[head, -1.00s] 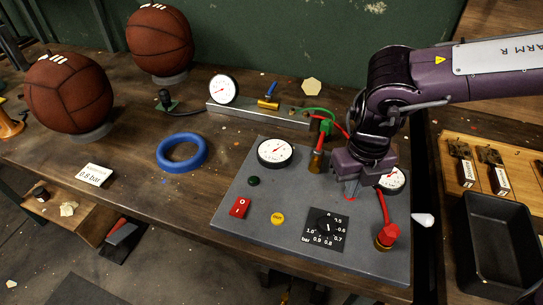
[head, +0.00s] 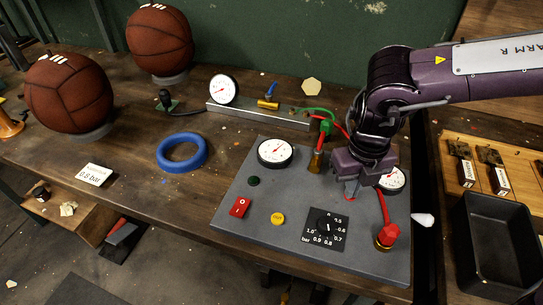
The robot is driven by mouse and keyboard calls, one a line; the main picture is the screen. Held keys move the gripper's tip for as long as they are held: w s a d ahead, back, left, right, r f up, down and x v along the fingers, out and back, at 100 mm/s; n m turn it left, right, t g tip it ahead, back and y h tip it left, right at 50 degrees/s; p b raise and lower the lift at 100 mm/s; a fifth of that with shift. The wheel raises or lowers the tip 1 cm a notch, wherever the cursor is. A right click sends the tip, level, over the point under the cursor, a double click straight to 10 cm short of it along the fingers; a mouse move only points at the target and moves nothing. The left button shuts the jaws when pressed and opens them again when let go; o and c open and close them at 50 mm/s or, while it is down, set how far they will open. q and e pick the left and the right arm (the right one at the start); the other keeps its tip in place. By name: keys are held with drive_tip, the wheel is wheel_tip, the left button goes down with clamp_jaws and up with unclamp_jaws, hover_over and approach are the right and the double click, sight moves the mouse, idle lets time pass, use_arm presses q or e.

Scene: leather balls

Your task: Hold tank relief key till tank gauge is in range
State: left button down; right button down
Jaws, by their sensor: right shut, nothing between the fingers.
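My right gripper (head: 352,189) points down over the grey control panel (head: 270,225). Its fingers are shut and empty, and their tips are at the panel's top, just left of the right gauge. A little red shows beside the tips; the key there is mostly hidden, and I cannot tell whether the fingers touch it. The right gauge (head: 394,181) is white-faced and partly covered by my gripper, so its reading is unclear. Another white dial gauge (head: 275,152) with a red needle stands at the panel's upper left. My left gripper is not in view.
The panel also bears a red switch (head: 240,207), a yellow button (head: 278,218), a black dial (head: 327,228) and a red valve (head: 388,235). A blue ring (head: 182,152) and two leather balls (head: 69,92) are left. A black tray (head: 496,245) is right.

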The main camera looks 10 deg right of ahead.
drive_tip(key=shift+r, duration=0.1)
idle(0.6)
wheel_tip(320, 180, up, 6)
drive_tip(key=p, duration=0.4)
idle(1.2)
